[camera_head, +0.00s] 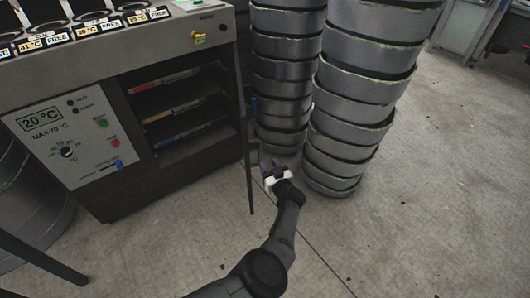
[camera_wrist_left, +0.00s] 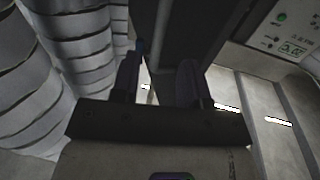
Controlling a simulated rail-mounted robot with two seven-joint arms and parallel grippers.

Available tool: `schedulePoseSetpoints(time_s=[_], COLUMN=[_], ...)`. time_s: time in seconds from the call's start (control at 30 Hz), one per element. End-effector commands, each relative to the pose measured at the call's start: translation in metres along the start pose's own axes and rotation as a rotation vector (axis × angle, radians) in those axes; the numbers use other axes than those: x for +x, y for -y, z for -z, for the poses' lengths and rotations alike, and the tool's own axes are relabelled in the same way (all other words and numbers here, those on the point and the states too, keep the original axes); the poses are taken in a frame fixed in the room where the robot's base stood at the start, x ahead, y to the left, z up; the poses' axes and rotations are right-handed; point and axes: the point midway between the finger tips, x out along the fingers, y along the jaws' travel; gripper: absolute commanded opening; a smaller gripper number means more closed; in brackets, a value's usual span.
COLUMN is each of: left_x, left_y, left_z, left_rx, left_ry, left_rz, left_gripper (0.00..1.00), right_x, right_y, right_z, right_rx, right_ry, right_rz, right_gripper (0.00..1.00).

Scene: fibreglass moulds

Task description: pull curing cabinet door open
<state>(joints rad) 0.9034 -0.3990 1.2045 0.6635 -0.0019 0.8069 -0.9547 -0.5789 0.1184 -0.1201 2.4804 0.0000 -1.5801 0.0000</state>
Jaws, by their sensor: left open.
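The curing cabinet (camera_head: 170,62) stands at the left in the head view. Its door (camera_head: 243,125) is swung out and seen nearly edge-on, leaving the front of the compartment uncovered. My left gripper (camera_head: 271,168) is open just right of the door, near its outer part. In the left wrist view, my left gripper's (camera_wrist_left: 158,75) two fingers stand apart with a dark panel, likely the door (camera_wrist_left: 182,35), behind and between them. I cannot tell whether the fingers touch it. A small blue part shows by the left finger. My right gripper is not in view.
Tall stacks of round grey moulds (camera_head: 355,75) stand close to the right of the door and gripper. Inside the cabinet, shelves (camera_head: 180,108) carry coloured-edged items. A control panel (camera_head: 78,135) reads 20 °C. The concrete floor (camera_head: 420,220) is clear at the right front.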

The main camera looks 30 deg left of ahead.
Motion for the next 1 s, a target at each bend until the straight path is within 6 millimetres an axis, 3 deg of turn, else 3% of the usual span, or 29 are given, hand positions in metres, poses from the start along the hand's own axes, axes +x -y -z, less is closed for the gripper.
schedulePoseSetpoints(time_s=[0.03, 0.1, 0.4, 0.93, 1.0], left_x=[-0.007, -0.017, -0.048, -0.059, -0.059], left_y=[0.0, 0.0, 0.0, 0.0, 0.001], left_z=[0.006, 0.005, 0.003, -0.001, -0.001], left_rx=[0.004, 0.002, 0.001, 0.0, 0.001], left_ry=[0.003, 0.003, 0.001, 0.001, 0.001], left_rz=[-0.003, -0.003, -0.002, 0.0, -0.001], left_gripper=[0.41, 0.41, 0.41, 0.41, 0.36], right_x=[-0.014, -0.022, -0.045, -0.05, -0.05], right_y=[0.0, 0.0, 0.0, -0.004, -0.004], right_z=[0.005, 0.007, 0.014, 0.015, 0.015], right_rx=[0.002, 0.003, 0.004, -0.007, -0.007], right_ry=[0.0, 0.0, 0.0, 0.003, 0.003], right_rz=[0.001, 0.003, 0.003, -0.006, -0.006], right_gripper=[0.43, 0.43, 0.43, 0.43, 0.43])
